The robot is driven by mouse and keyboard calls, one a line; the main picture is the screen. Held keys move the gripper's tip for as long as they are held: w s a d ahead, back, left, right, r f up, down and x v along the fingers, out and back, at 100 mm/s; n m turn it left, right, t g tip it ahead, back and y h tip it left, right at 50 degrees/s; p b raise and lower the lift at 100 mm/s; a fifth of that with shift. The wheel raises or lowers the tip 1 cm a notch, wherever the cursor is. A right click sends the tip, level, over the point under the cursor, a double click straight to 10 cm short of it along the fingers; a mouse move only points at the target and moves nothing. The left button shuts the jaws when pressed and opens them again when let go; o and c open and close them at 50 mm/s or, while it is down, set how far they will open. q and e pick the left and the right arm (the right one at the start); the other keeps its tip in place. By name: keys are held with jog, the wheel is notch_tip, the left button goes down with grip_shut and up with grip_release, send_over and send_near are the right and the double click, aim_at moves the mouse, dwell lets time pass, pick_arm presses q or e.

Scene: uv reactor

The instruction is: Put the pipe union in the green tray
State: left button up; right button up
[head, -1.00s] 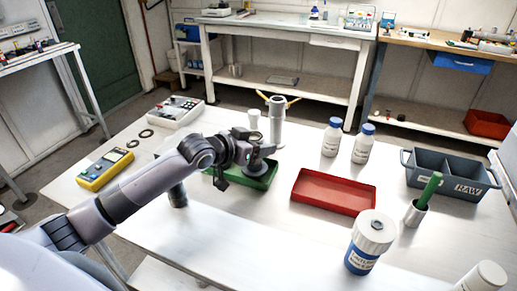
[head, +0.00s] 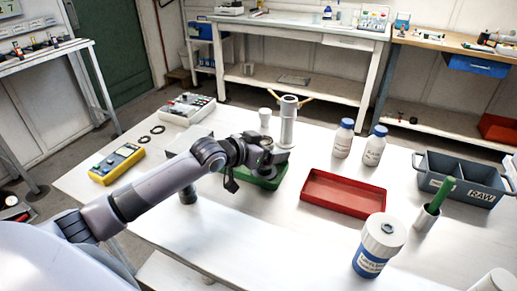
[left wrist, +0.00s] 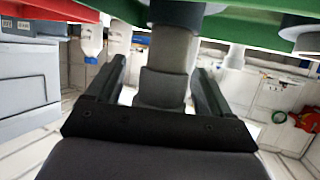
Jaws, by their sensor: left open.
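The green tray (head: 268,183) lies on the white table, partly hidden by my left arm. My left gripper (head: 275,157) is over it in the head view. In the left wrist view the gripper (left wrist: 160,85) is open, one finger on each side of a grey stepped cylinder (left wrist: 163,88) that looks like the pipe union. Whether the fingers touch it I cannot tell. The tray's green wall (left wrist: 235,25) runs across the top of that view. In the head view the union is mostly hidden by the gripper. My right gripper is out of view.
A red tray (head: 343,194) lies right of the green tray. A grey upright cylinder (head: 288,122) stands behind it. A dark cylinder (head: 188,195) stands below my forearm. A blue-and-white jar (head: 378,246), two bottles (head: 343,138), a divided bin (head: 462,182) and a yellow meter (head: 117,163) stand around.

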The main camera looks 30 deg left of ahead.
pick_arm(q)
jog(key=v, duration=1.2)
jog(key=shift+f, duration=0.1)
